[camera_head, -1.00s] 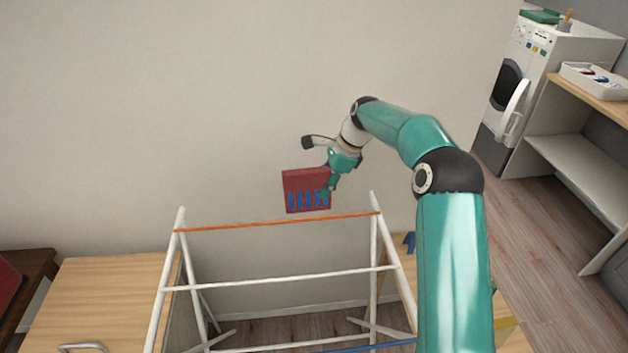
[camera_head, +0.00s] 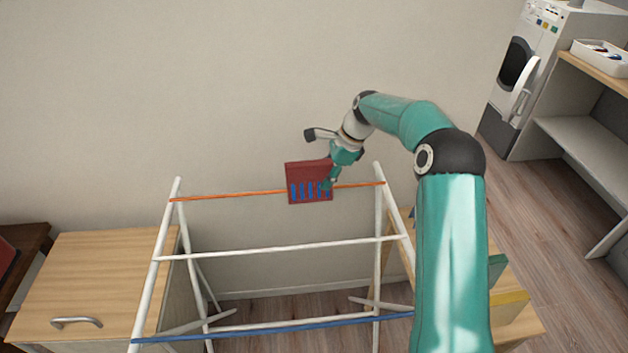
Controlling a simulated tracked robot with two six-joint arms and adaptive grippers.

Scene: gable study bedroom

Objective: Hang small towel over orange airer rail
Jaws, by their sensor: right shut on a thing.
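The small towel (camera_head: 308,172) is dark red with blue stripes along its lower part. The airer is a white frame with an orange rail (camera_head: 230,195) at the far top, a white rail (camera_head: 280,249) in the middle and a blue rail (camera_head: 270,329) lower and nearer. My right gripper (camera_head: 328,183) is shut on the towel at its right side. In the picture the towel covers part of the orange rail; I cannot tell whether it touches the rail or hangs in front of it. My left gripper is not in view.
A wooden cabinet (camera_head: 95,275) with a metal handle stands left of the airer. A plain wall (camera_head: 180,90) rises behind. At the right are a white washing machine (camera_head: 522,70) and a shelf unit (camera_head: 575,135) bearing a white tray (camera_head: 602,57).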

